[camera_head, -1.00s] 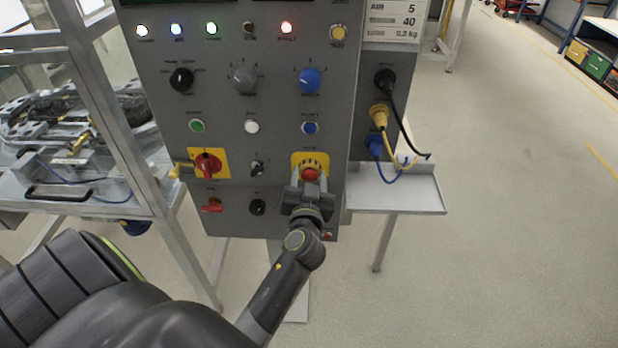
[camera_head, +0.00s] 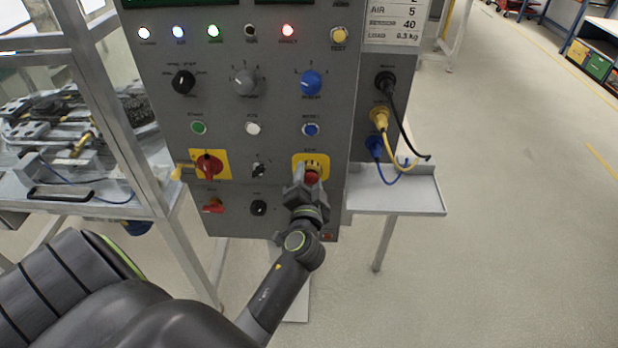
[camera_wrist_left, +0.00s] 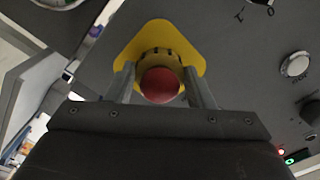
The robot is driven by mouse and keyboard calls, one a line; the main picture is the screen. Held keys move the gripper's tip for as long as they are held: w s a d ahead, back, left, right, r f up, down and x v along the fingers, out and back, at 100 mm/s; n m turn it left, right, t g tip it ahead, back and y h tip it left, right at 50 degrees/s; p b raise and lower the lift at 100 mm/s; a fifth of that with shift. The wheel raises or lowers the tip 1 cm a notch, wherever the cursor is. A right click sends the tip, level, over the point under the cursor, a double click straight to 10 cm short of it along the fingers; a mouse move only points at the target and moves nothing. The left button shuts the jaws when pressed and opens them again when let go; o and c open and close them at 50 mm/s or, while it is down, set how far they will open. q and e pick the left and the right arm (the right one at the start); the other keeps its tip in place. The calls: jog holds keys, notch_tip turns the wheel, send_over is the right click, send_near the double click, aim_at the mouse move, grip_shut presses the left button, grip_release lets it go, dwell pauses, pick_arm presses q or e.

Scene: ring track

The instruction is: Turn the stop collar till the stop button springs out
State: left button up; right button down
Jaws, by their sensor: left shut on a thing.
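The red stop button (camera_head: 312,177) sits in the yellow stop collar (camera_head: 316,166), on a yellow plate low on the grey control panel. In the left wrist view the round red button (camera_wrist_left: 160,85) is in front of the notched yellow collar (camera_wrist_left: 158,59). My left gripper (camera_head: 309,181) reaches up to it from below and is shut on the collar, one finger on each side. In the left wrist view its fingers (camera_wrist_left: 160,82) stand left and right of the button, and the yellow plate looks tilted. My right gripper is not in view.
A red rotary switch (camera_head: 209,166) on a yellow plate and a small black knob (camera_head: 258,170) are left of the collar. A blue knob (camera_head: 311,83) is above. Plugged cables (camera_head: 380,120) and a grey shelf (camera_head: 400,195) are at the right.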

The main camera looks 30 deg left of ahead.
pick_arm(q)
jog(key=shift+m, duration=0.9)
jog(key=o, duration=1)
